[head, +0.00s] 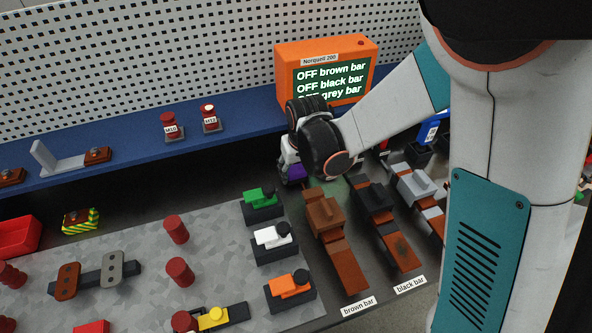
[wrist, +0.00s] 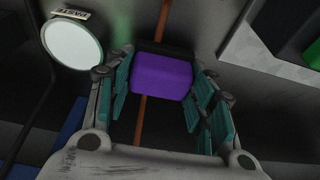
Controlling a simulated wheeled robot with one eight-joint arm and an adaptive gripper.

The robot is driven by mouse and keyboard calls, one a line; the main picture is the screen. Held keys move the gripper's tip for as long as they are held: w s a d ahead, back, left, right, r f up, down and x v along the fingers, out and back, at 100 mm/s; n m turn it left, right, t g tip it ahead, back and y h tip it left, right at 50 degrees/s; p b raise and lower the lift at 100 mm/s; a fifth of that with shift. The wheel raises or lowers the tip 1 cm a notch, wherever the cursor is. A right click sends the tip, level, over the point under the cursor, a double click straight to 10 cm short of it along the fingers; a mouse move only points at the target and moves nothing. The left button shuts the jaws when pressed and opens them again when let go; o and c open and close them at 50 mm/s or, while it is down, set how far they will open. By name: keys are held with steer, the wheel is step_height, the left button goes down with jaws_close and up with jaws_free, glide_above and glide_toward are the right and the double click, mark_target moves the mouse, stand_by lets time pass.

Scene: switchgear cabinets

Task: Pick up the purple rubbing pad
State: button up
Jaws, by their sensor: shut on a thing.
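The purple rubbing pad (wrist: 161,76) sits between the teal-lined fingers of my gripper (wrist: 163,92) in the wrist view, near the middle of the picture. My gripper is shut on it. In the head view a small part of the purple pad (head: 296,171) shows under my wrist, at the back of the bench beyond the brown bar. My arm hides most of the gripper there. I cannot tell whether the pad still touches the surface below.
The brown bar (head: 325,213) and black bar (head: 376,203) stand just in front of my gripper. Green (head: 260,198), white (head: 271,237) and orange (head: 289,284) handled blocks are to the left. An orange display box (head: 290,62) is behind. A round white disc (wrist: 72,45) shows in the wrist view.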

mark_target(296, 168)
step_height(296, 168, up, 19)
steer(key=p, duration=1.2)
steer(key=shift+o, duration=0.5)
